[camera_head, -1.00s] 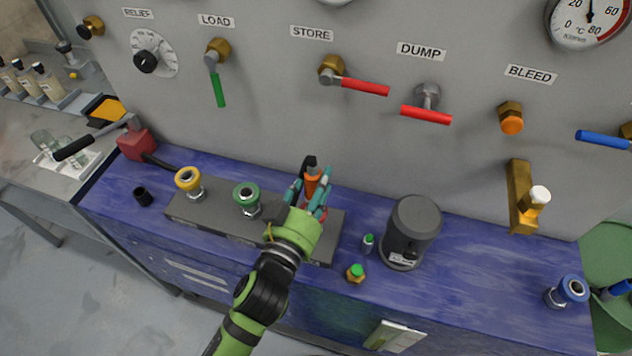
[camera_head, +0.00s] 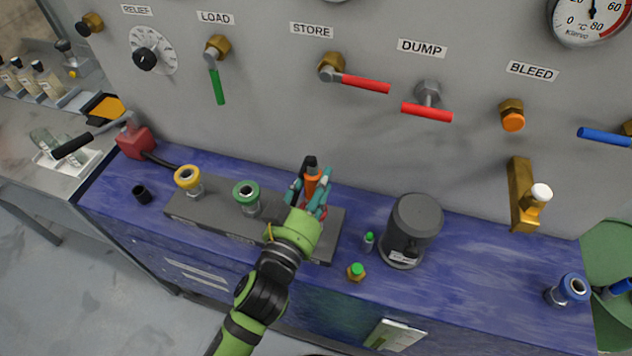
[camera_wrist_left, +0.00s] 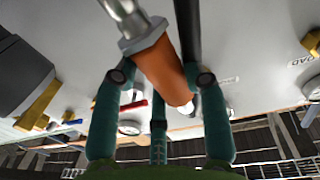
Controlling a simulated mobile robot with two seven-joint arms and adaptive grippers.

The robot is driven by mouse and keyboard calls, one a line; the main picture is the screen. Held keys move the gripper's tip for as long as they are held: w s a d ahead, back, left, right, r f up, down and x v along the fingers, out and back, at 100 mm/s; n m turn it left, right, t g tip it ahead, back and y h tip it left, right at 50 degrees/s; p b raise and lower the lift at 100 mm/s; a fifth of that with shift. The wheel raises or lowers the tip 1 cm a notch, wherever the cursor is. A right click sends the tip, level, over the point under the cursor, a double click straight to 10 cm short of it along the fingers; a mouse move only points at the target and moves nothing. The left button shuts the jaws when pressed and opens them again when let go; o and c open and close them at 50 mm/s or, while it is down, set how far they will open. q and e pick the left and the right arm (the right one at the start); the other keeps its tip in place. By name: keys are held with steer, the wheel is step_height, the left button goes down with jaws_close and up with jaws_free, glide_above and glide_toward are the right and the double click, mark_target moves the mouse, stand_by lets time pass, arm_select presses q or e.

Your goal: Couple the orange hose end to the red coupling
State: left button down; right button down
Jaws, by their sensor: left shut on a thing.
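My left gripper (camera_head: 314,192) is shut on the orange hose end (camera_head: 312,183), above the right part of the dark grey block (camera_head: 220,219). In the left wrist view the orange hose end (camera_wrist_left: 166,66) sits between the teal fingers, with a metal tip and a black hose beside it. A little of the red coupling (camera_head: 323,212) shows behind and below the fingers; most of it is hidden. I cannot tell whether the hose end touches it. My right gripper is not in view.
A yellow coupling (camera_head: 188,179) and a green coupling (camera_head: 246,193) stand on the same block. A dark grey cylindrical device (camera_head: 412,230), a green-capped small bottle (camera_head: 368,242) and a brass fitting with a green top (camera_head: 356,272) stand to the right.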

arm_select(q)
steer(key=shift+f+b, duration=1.6)
steer(key=shift+f, duration=0.5)
steer(key=c, duration=0.6)
jaws_free()
steer(key=v, duration=1.2)
